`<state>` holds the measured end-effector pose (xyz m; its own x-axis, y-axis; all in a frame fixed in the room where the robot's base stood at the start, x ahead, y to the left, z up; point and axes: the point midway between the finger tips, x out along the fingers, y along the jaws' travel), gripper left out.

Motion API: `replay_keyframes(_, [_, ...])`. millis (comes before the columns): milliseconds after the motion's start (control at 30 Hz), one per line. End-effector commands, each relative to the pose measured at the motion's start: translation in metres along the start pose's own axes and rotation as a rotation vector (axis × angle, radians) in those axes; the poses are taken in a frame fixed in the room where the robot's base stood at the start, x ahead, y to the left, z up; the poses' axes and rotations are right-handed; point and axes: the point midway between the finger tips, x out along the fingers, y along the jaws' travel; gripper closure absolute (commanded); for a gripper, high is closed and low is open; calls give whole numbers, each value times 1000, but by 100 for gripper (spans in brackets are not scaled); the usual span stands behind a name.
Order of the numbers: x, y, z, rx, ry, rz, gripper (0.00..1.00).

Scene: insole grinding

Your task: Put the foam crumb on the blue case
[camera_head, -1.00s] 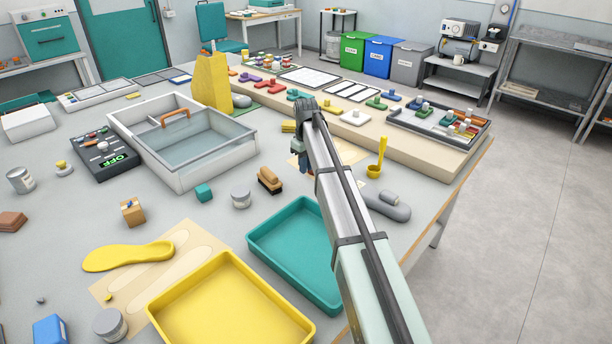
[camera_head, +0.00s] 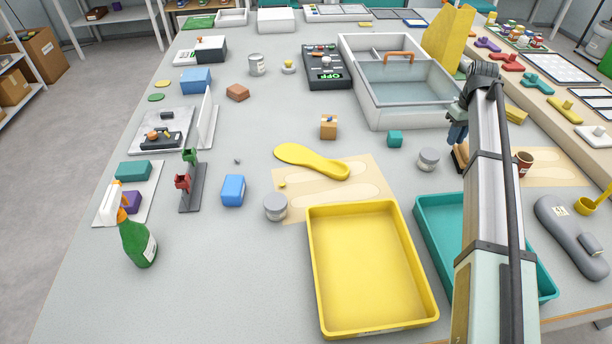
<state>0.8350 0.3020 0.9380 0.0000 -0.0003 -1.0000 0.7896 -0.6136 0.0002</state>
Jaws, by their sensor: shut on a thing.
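My gripper (camera_head: 457,140) hangs over the table at the right of the head view, in front of part of a brown brush (camera_head: 461,157). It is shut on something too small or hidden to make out. A small yellow lump (camera_head: 282,185), which may be a foam crumb, lies on the tan sheet by the yellow insole (camera_head: 315,162). A tiny grey bit (camera_head: 237,161) lies on bare table. A blue box (camera_head: 232,190) stands left of the sheet, and another blue box (camera_head: 195,80) stands farther back. I cannot tell which is the blue case.
A yellow tray (camera_head: 318,290) and a teal tray (camera_head: 428,235) stand at the front. Grey jars (camera_head: 276,207) (camera_head: 428,158) and a small brown carton (camera_head: 328,128) stand around the insole. A red and green clamp stand (camera_head: 190,185) and a spray bottle (camera_head: 137,242) are at left.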

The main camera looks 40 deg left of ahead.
Motion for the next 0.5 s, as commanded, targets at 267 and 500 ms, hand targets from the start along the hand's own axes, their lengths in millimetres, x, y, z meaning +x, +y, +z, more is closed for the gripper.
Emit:
replay_keyframes(267, [-6,-102,-52,-136,0,0,100])
replay_keyframes(500, [-12,-192,-83,-249,1,0,100])
